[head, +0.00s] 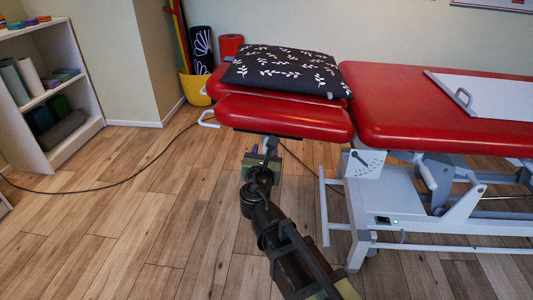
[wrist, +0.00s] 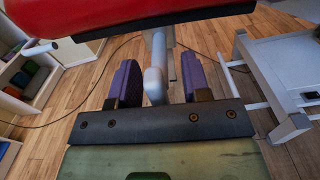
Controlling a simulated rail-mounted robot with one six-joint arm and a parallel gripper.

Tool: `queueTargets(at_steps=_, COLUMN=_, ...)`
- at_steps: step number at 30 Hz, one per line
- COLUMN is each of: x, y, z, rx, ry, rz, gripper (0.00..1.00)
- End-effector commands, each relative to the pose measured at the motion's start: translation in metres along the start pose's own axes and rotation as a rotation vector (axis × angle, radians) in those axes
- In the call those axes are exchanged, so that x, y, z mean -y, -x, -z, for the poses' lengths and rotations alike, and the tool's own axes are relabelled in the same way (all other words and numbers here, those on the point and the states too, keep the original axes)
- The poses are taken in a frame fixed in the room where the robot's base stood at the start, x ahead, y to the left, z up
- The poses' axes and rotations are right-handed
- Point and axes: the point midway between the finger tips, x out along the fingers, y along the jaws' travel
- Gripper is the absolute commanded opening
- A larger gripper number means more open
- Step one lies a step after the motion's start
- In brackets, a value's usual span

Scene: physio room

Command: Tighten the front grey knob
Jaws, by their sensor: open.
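In the wrist view a light grey knob (wrist: 155,86) hangs at the lower end of a grey stem under the red table section. My gripper (wrist: 159,79) has its two purple fingers on either side of it, with a visible gap at each side. The fingers are open and not closed on the knob. In the head view my gripper (head: 262,154) is below the front edge of the red head section (head: 290,118) of the treatment table; the knob is hard to make out there.
A black patterned pillow (head: 285,72) lies on the head section. The table's white frame (head: 375,205) stands to the right. A black cable (head: 130,178) runs over the wood floor. A shelf (head: 75,148) and a yellow bucket (head: 194,88) are at left. The floor at left is mostly clear.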

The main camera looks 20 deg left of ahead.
Motion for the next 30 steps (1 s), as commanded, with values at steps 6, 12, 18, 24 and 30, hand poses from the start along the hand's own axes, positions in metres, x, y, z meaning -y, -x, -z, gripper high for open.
queueTargets(at_steps=6, x=0.0002, y=0.0004, z=0.0000, rx=0.000, ry=0.000, rz=0.000, gripper=0.36)
queueTargets(at_steps=12, x=0.0001, y=0.0005, z=0.0000, rx=0.000, ry=0.000, rz=0.000, gripper=0.05)
queueTargets(at_steps=18, x=0.0001, y=0.0006, z=0.0000, rx=0.000, ry=-0.003, rz=0.000, gripper=0.00)
queueTargets(at_steps=24, x=0.0001, y=0.0007, z=0.0000, rx=0.000, ry=-0.038, rz=0.000, gripper=0.00)
queueTargets(at_steps=30, x=0.0001, y=0.0007, z=0.0000, rx=0.000, ry=-0.136, rz=0.000, gripper=0.00)
